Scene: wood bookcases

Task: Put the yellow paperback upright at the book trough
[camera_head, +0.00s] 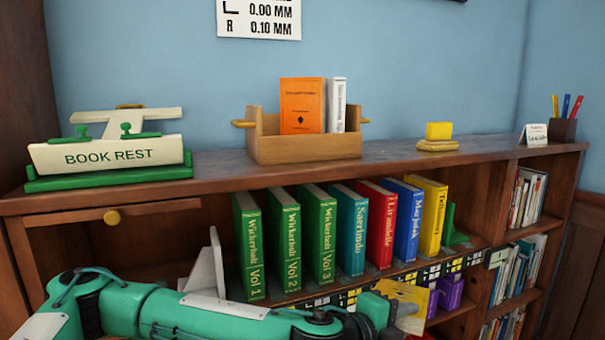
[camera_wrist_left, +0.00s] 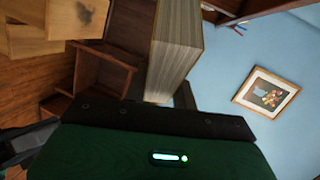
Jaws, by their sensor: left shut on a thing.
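The yellow paperback (camera_head: 407,294) is at the lower middle right of the head view, in front of the bookcase and below the row of books, tilted. My left gripper (camera_head: 392,310) is shut on it and partly covers it. In the left wrist view, the book's pale page block (camera_wrist_left: 178,45) stands out from my gripper's dark front edge. The wooden book trough (camera_head: 308,150) is on top of the bookcase. An orange book (camera_head: 302,106) and a white book (camera_head: 336,104) stand upright in it. My right gripper is not in view.
A green-and-white book rest (camera_head: 110,155) is left of the trough, and a yellow block on a stand (camera_head: 438,137) is right of it. Below, several upright books (camera_head: 348,230) fill a shelf between a white bookend (camera_head: 207,268) and a green one (camera_head: 452,225).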

